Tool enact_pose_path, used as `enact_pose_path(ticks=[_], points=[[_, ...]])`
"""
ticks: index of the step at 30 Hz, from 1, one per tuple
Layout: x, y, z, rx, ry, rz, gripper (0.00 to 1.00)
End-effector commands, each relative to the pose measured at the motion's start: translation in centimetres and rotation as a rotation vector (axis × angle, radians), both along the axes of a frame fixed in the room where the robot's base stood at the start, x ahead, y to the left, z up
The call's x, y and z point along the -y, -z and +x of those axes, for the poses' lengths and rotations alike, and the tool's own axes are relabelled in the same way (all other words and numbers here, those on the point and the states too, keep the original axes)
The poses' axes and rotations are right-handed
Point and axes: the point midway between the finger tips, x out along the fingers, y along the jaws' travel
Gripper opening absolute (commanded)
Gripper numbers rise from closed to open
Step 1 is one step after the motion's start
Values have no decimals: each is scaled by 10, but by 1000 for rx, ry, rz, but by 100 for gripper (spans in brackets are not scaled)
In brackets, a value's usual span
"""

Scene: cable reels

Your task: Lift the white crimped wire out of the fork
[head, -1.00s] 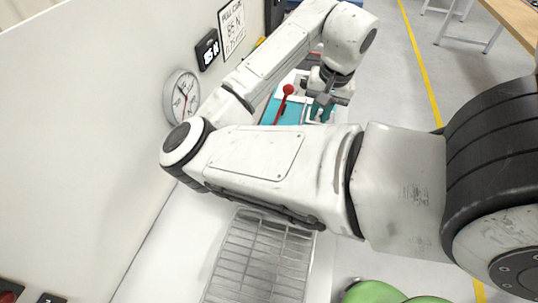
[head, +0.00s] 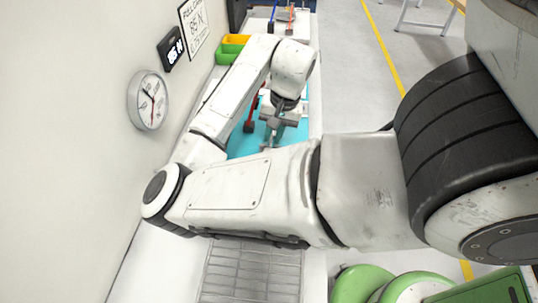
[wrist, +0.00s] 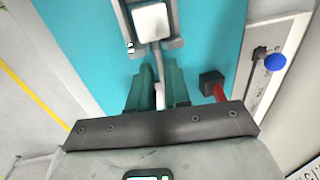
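In the wrist view the white crimped wire (wrist: 157,60) runs from a white square block (wrist: 150,21) down between the two dark teal fingers of my gripper (wrist: 159,75). The block sits between the arms of a grey metal fork (wrist: 120,18) at the top. The fingers are close together on either side of the wire. I cannot tell whether they press on it. In the head view my gripper (head: 276,134) is low over the teal plate (head: 243,143), beyond my forearm. The wire is too small to make out there.
A red lever (head: 251,115) stands left of my gripper; in the wrist view a blue knob (wrist: 275,62) shows at right. A wall with a clock (head: 148,100) runs along the left. Orange and green bins (head: 232,46) stand beyond. A wire rack (head: 250,270) and green reels (head: 385,285) are near.

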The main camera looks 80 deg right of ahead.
Motion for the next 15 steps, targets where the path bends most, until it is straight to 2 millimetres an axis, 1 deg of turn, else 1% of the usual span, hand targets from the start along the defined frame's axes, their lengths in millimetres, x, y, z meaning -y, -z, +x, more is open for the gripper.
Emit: enact_pose_path(ticks=[1,3,11,15], points=[[0,6,1,0,-1,1,17],[-1,10,3,1,-2,0,17],[0,11,3,2,0,-1,17],[0,11,3,2,0,-1,4]])
